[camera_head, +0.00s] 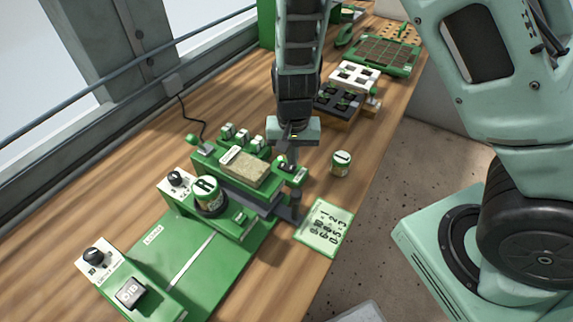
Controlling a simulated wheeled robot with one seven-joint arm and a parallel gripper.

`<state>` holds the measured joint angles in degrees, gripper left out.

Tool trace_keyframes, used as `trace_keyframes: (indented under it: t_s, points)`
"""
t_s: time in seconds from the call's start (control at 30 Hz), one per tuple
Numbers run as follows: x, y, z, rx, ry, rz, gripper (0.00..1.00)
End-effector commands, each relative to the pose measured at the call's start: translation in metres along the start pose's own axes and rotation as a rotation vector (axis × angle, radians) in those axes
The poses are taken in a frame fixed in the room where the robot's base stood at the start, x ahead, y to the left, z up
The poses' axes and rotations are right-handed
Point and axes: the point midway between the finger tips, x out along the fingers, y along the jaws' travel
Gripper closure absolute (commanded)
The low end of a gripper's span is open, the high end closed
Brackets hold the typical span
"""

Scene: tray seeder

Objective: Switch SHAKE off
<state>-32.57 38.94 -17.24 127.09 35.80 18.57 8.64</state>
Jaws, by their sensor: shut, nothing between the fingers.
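The green tray seeder (225,252) lies on the wooden bench at the left. No label reading SHAKE is legible. My gripper (288,156) points down, shut and empty, over the back right part of the seeder, near a small green post with dark parts. Its fingertips are small and partly hidden, so I cannot tell whether they touch anything.
A round green-labelled jar (208,195) stands on the seeder. Another jar (340,163) and a card with printed marks (324,227) are to the right. Black and white trays (354,74) and a green soil tray (372,54) stand farther back. Bare bench lies left of the seeder.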

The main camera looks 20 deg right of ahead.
Motion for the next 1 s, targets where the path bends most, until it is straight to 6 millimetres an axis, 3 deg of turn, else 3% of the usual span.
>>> trace_keyframes:
  t_s: [1.0]
  points:
    - [0.011, 0.0, 0.0, 0.0, 0.0, 0.0, 1.0]
